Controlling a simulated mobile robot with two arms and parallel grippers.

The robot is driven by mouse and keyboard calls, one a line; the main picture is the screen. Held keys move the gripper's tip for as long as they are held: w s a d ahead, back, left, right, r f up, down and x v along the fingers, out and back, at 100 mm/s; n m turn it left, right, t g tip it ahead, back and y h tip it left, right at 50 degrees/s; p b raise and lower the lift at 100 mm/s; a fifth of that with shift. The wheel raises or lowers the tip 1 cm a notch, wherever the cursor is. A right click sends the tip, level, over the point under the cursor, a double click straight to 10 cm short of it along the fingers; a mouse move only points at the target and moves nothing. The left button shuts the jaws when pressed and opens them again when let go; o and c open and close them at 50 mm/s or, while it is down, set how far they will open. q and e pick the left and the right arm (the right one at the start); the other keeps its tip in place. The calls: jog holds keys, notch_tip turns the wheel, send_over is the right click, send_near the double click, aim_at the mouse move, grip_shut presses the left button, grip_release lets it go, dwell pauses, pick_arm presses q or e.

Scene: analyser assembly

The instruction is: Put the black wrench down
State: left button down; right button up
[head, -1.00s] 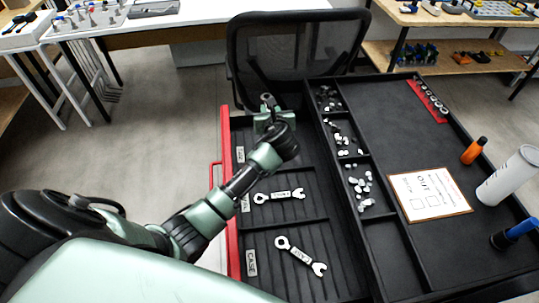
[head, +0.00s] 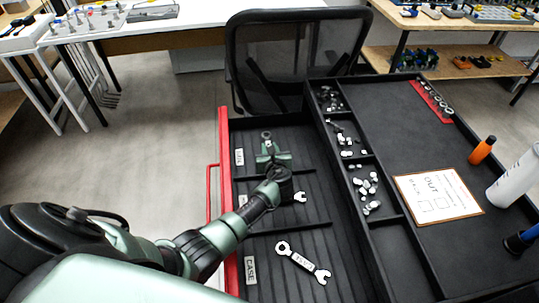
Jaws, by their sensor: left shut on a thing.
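My left gripper (head: 272,157) is shut on the black wrench (head: 266,135). Only the wrench's dark ring end shows beyond the fingers; the rest is hidden by the gripper. Both are over the far compartment of the open black drawer (head: 318,224). I cannot tell whether the wrench touches the drawer floor. A silver wrench (head: 300,197) lies in the middle compartment, mostly hidden behind my gripper and wrist. Another silver wrench (head: 303,263) lies in the near compartment. My right gripper is not in view.
The drawer has a red front edge (head: 231,215) and labels at its left side. Small bins of pale parts (head: 367,187) stand to the right. Beyond them are an OUT sign (head: 438,197) and an orange bottle (head: 482,150). A chair (head: 300,50) stands behind the drawer.

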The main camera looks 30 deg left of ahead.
pick_arm(q)
notch_tip(320, 180, down, 2)
jog(key=shift+f, duration=0.1)
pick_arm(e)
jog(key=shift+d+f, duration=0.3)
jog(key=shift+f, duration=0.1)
pick_arm(q)
jog(key=shift+b, duration=0.3)
jog(key=c, duration=1.2)
grip_release()
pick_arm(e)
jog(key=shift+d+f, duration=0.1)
